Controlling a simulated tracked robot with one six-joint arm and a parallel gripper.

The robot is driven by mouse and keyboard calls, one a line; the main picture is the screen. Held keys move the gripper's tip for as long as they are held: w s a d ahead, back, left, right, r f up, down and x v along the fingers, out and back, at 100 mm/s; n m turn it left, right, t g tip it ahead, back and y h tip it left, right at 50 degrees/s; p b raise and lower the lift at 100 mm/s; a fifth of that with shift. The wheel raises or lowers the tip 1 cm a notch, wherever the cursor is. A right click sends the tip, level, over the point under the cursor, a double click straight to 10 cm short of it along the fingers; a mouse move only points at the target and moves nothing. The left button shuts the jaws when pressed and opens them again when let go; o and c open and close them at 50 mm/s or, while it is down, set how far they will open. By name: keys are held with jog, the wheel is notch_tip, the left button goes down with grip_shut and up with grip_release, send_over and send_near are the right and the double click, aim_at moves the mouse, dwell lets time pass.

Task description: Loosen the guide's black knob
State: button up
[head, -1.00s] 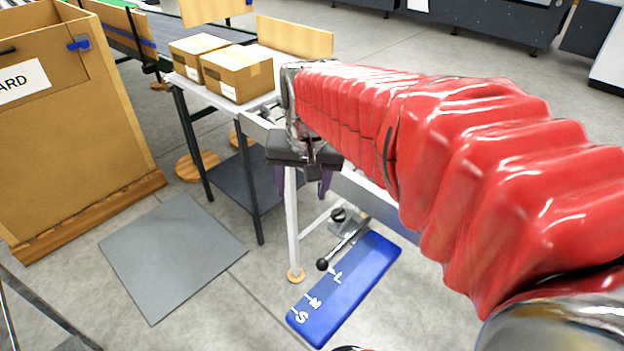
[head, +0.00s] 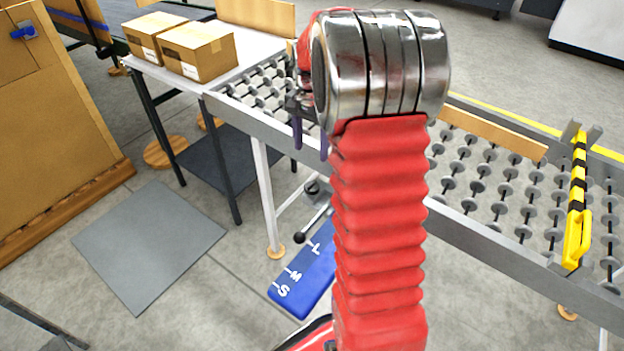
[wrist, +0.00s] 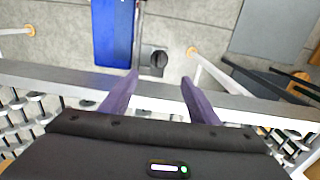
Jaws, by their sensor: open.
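A round black knob (head: 312,187) sits low beyond the roller conveyor's side rail, by a metal lever with a black ball end (head: 299,238). A dark round knob also shows in the wrist view (wrist: 158,60), on a grey block beside the blue plate. I cannot tell which black part belongs to the guide. The blue plate (head: 291,286) is marked S, M, L and partly hidden by my red arm. My gripper (head: 311,142) is open and empty above the conveyor rail. In the wrist view its purple fingers (wrist: 158,78) point toward the knob, apart from it.
The roller conveyor (head: 480,185) runs right, with a yellow-and-black bar (head: 577,205) across it. Two cartons (head: 197,52) stand on the table at left. A white leg (head: 265,190) stands left of the knob. A grey mat (head: 150,245) lies on open floor.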

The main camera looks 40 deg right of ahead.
aim_at(311, 183)
jog(key=shift+d+f, duration=0.1)
jog(key=shift+f, duration=0.05)
notch_tip(311, 183, down, 14)
jog(key=shift+r, duration=0.15)
dwell(0.8)
jog(key=shift+c, duration=0.6)
jog(key=shift+w, duration=0.1)
jog(key=c, duration=0.9)
